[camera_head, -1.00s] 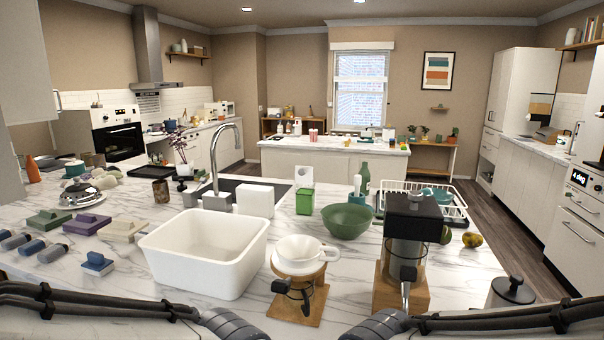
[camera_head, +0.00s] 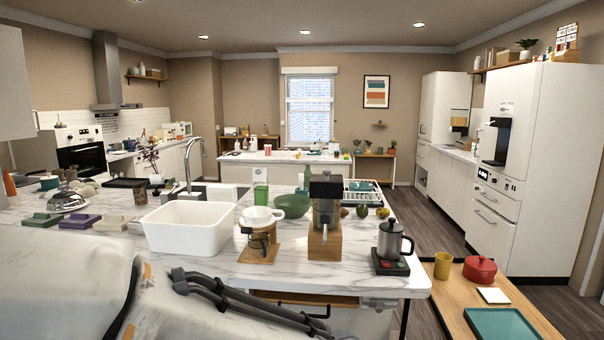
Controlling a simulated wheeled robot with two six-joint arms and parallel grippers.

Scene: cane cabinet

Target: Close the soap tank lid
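I cannot make out a soap tank or its lid for certain in this view. A small white box (camera_head: 222,193) stands beside the sink faucet (camera_head: 190,165) on the marble counter. A green and white container (camera_head: 260,186) stands to its right. Whether either has a lid cannot be told at this size. A large pale arm part of mine with black cables fills the lower left. Neither gripper's fingers show, and the counter's front left is hidden behind my arm.
A white tub (camera_head: 188,228), a dripper stand (camera_head: 260,240), a grinder (camera_head: 325,215) and a kettle (camera_head: 390,242) stand along the counter (camera_head: 340,275). A low wooden table (camera_head: 450,297) stands at right. Open floor (camera_head: 432,207) lies beyond, before tall white cabinets (camera_head: 535,170).

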